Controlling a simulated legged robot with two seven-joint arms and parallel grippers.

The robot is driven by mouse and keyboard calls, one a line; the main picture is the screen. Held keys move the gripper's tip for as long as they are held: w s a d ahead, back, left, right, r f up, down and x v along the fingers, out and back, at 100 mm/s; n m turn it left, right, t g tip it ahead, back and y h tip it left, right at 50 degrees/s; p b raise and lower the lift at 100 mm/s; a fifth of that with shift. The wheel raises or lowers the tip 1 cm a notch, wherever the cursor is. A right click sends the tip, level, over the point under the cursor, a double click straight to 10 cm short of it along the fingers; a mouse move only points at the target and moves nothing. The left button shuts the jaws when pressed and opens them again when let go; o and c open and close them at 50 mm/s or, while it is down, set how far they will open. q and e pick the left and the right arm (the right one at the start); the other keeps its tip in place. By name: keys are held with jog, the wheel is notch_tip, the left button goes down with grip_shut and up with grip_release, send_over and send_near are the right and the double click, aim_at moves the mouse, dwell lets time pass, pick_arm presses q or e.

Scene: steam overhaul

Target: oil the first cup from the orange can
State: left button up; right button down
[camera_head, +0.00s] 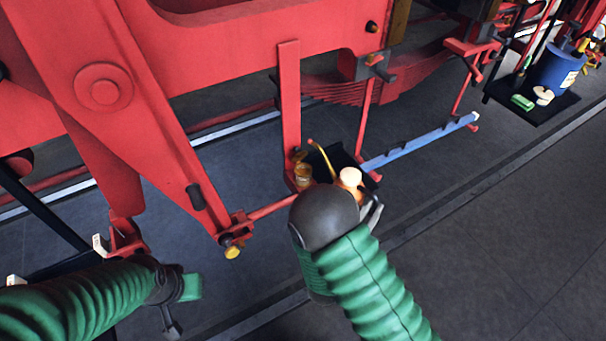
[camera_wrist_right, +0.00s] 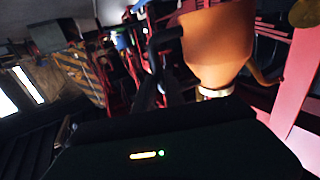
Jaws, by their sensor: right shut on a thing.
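The orange can (camera_wrist_right: 219,45) fills the upper middle of the right wrist view, with a pale metal collar and a thin curved spout on its right. In the head view only its pale top (camera_head: 350,177) and orange edge show, beyond my right wrist. My right gripper (camera_head: 371,210) is shut on the can; its wrist hides most of the hold. A small brass cup (camera_head: 303,174) is at the foot of the red hanger, just left of the can. I cannot tell if the spout touches it. My left gripper (camera_head: 170,322) hangs low at left, its jaws unclear.
A red locomotive frame and rod (camera_head: 103,87) fill the upper left. A blue-grey notched bar (camera_head: 420,141) extends right from a black tray (camera_head: 335,158). A yellow-capped fitting (camera_head: 232,252) is on the rod's lower end. A blue bucket (camera_head: 556,70) is far right. The floor at lower right is clear.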

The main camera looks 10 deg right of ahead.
jog(key=s+d+r, duration=0.1)
jog(key=s+d, duration=0.1)
jog(key=s, duration=0.4)
jog(key=shift+s+d+r, duration=0.2)
jog(key=shift+s, duration=0.05)
dwell(0.3)
